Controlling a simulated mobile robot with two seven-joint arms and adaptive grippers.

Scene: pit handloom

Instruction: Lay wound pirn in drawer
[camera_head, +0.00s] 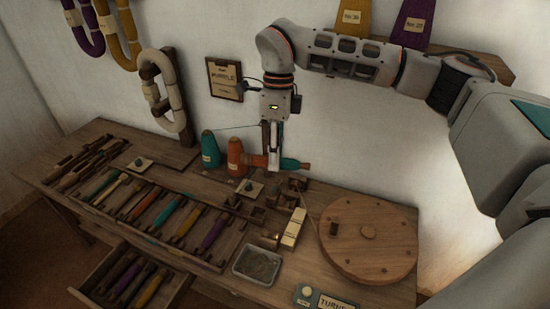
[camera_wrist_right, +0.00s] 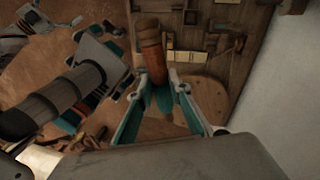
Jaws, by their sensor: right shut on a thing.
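My right gripper (camera_head: 274,163) is shut on a pirn (camera_head: 291,163) and holds it roughly level above the back of the bench. The pirn shows orange on the left of the fingers, and teal with a wooden tip on the right. In the right wrist view, the pirn (camera_wrist_right: 151,55) sticks out beyond the fingertips (camera_wrist_right: 162,84), with its orange part and wooden end showing. The open drawer (camera_head: 100,268) is at the lower left, below the bench front, with several wound pirns in it.
The bench carries a rack of pirns (camera_head: 168,212), teal (camera_head: 210,152) and orange (camera_head: 235,153) cones, a metal tray (camera_head: 257,264), small wooden blocks and a round wooden disc (camera_head: 368,240). Yarn hanks and a framed card (camera_head: 225,78) hang on the wall behind.

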